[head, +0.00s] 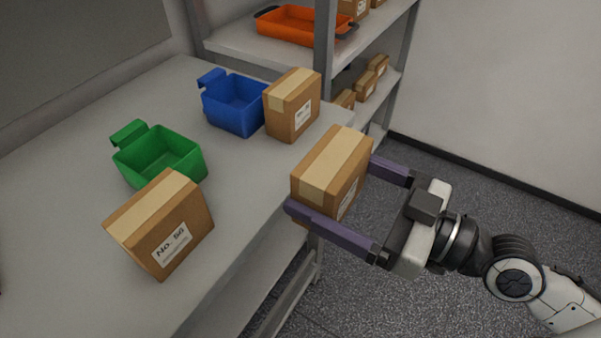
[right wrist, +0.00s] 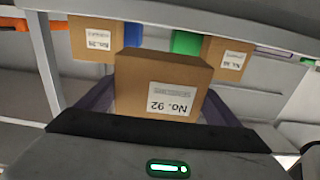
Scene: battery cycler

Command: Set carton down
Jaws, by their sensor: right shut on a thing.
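A brown carton (head: 322,172) with a pale tape strip is between the two purple fingers of my right gripper (head: 331,184), at the right edge of the grey table. The gripper is shut on it. In the right wrist view this carton (right wrist: 140,68) shows a label reading No. 92, with a finger on each side. The carton looks upright; I cannot tell whether its base touches the table. My left gripper is not in view.
On the table (head: 62,215) stand a green bin (head: 160,160), a blue bin (head: 236,104), a carton (head: 292,106) beside the blue bin and a labelled carton (head: 160,222) at the front. A shelf with an orange tray (head: 300,25) is behind. Bare tabletop lies between the cartons.

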